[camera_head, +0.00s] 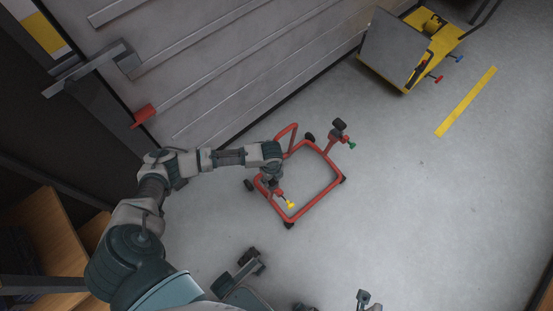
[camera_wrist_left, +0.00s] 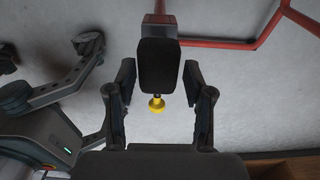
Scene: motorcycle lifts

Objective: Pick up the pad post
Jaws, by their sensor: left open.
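A red tubular stand (camera_head: 318,203) sits on the grey floor, with black feet or wheels. In the left wrist view, a pad post with a dark, rounded pad (camera_wrist_left: 158,62) and a yellow knob (camera_wrist_left: 156,104) shows in the middle. My left gripper (camera_wrist_left: 158,78) is open, with one finger on each side of the pad and visible gaps. In the head view, my left gripper (camera_head: 271,181) is over the stand's left side and hides most of that pad; the yellow knob (camera_head: 291,205) shows beside it. A second pad post (camera_head: 338,126) with a green knob stands at the stand's far corner.
A grey panelled wall or platform side (camera_head: 220,70) runs behind the stand. A yellow machine (camera_head: 410,50) with red and blue knobs stands at the upper right. A yellow floor strip (camera_head: 466,102) lies near it. The floor to the right is clear.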

